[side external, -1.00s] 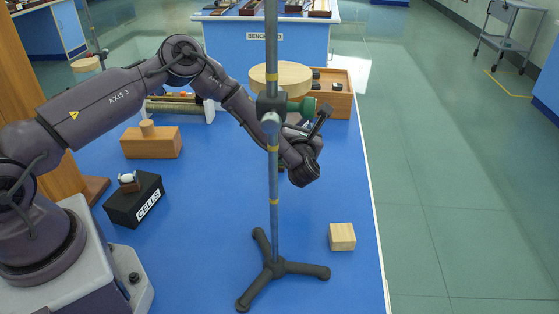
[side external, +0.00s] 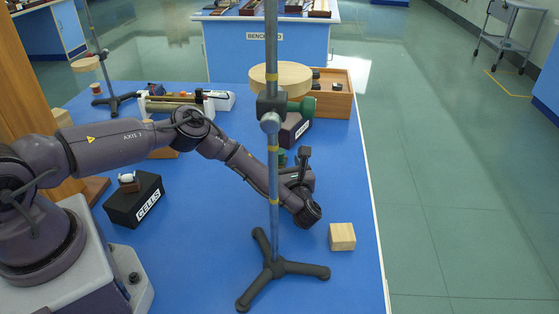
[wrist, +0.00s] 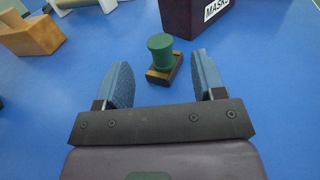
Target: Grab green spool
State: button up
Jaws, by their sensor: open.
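The green spool (wrist: 160,46) stands upright on a small dark block with brass-coloured edges (wrist: 165,70) in the wrist view. Only a bit of the spool (side external: 283,157) shows in the side view, behind the stand rod and near my wrist. My gripper (wrist: 161,62) is open, with its two blue fingers spread and nothing held. The spool stands ahead of the fingers, roughly centred between them in the picture. I see no contact. In the side view the fingers are largely hidden by the rod and my wrist.
A dark MASKS box (wrist: 196,14) stands just beyond the spool. A wooden block (wrist: 33,36) lies to the left. In the side view a tripod stand (side external: 274,268) rises before my arm.

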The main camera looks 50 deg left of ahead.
aim_at(280, 153)
jog(key=shift+x, duration=2.6)
jog(key=c, duration=1)
jog(key=shift+r, duration=0.15)
